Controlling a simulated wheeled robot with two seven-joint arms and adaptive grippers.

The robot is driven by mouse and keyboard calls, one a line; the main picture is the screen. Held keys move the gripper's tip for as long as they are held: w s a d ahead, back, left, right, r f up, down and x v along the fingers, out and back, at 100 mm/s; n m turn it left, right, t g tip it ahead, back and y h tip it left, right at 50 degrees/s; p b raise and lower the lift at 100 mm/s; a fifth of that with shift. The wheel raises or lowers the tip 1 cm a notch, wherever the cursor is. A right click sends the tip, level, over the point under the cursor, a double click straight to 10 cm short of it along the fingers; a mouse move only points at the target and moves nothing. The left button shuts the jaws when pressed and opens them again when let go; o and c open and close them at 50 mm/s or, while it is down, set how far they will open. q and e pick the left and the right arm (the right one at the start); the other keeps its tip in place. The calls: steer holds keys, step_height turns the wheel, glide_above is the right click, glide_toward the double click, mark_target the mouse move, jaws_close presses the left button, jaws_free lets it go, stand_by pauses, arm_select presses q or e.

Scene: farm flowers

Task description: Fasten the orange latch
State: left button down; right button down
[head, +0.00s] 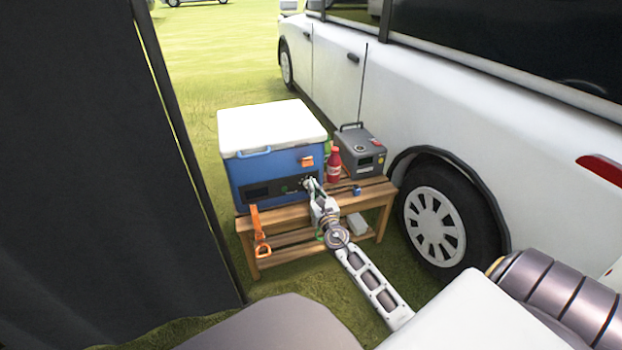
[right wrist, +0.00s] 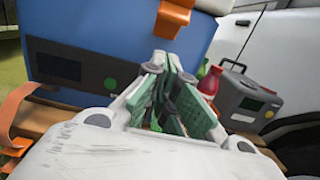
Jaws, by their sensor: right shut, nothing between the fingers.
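The orange latch (head: 307,161) is on the upper right of the front of a blue cooler (head: 255,180) with a white lid (head: 270,127). The lid looks down on the cooler. In the right wrist view the latch (right wrist: 174,18) shows at the top, partly cut off by the frame, with its lower end standing out from the blue wall. My right gripper (head: 308,182) is shut and empty, in front of the cooler and just below the latch. Its green-padded fingers (right wrist: 172,95) point toward the cooler front, apart from the latch. My left gripper is not in view.
The cooler stands on a wooden bench (head: 283,216). An orange strap (head: 257,225) hangs at the bench's left front. A white vehicle (head: 400,110) and a dark curtain (head: 90,160) flank it.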

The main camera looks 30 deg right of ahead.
mark_target(305, 163)
arm_select(q)
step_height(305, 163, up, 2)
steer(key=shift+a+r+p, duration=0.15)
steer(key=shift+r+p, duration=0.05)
steer(key=shift+p, duration=0.8)
arm_select(e)
steer(key=w+r, duration=0.2)
steer(key=r, duration=0.1)
steer(key=shift+w+d, duration=0.25)
steer(key=shift+d, duration=0.05)
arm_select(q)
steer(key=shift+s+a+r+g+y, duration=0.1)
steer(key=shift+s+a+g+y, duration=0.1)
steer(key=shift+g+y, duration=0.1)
arm_select(e)
steer(key=shift+r, duration=0.1)
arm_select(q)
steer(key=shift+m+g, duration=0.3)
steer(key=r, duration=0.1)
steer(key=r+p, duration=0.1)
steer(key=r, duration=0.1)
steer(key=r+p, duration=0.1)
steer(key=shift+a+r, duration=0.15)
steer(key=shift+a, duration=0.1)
arm_select(e)
steer(key=shift+r+g, duration=0.15)
steer(key=shift+g, duration=0.15)
